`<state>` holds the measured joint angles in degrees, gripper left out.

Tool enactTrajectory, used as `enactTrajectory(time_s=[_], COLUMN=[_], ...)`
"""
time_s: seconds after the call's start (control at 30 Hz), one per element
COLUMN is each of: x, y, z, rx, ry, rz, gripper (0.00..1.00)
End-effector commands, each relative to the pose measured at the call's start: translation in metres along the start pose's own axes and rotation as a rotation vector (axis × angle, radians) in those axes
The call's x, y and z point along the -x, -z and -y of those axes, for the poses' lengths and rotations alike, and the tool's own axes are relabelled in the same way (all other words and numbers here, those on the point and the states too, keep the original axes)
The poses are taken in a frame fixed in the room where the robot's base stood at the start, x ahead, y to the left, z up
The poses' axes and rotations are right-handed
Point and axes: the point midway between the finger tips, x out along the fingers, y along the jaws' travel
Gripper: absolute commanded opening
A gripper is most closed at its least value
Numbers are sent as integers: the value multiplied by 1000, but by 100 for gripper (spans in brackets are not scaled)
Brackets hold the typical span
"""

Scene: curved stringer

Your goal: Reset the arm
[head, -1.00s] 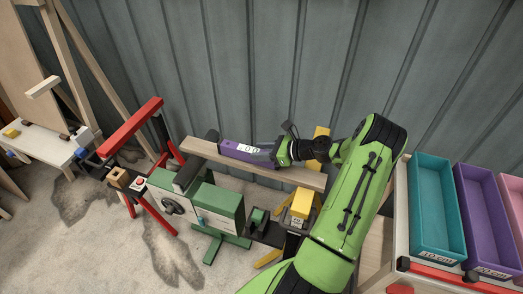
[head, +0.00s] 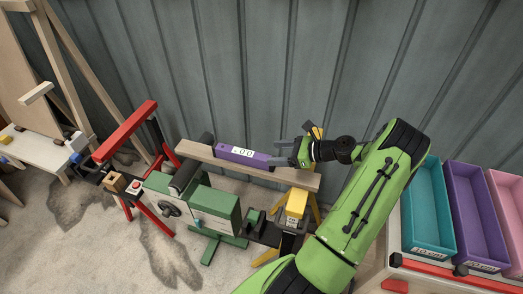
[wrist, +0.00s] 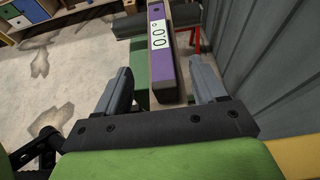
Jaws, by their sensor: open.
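My green arm reaches in from the lower right in the head view. My gripper (head: 280,154) is open and empty, with its fingers just right of a purple level-like block (head: 236,155) that reads about 0.0. The block lies on a wooden beam (head: 300,178). In the wrist view the open gripper (wrist: 168,88) has its two grey fingers apart, and the purple block (wrist: 157,55) lies ahead between their lines.
A green machine (head: 208,206) and a red stand (head: 128,130) are below and left of the beam. A yellow support (head: 297,203) is at its right end. Teal (head: 428,205) and purple (head: 478,210) bins stand at the right. A corrugated wall rises behind.

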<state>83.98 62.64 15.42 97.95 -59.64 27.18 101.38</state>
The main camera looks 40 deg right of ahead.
Motion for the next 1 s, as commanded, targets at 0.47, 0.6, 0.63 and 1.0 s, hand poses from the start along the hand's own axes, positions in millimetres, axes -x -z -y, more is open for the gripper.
enactTrajectory(time_s=[0.47,0.6,0.63,1.0], x=[73,72,72,7], y=[0,0,0,-104], z=[0,0,0,-63], rx=[1,1,1,610], ry=[-1,-1,-1,-326], rz=[1,0,0,-346], gripper=[70,70,70,70])
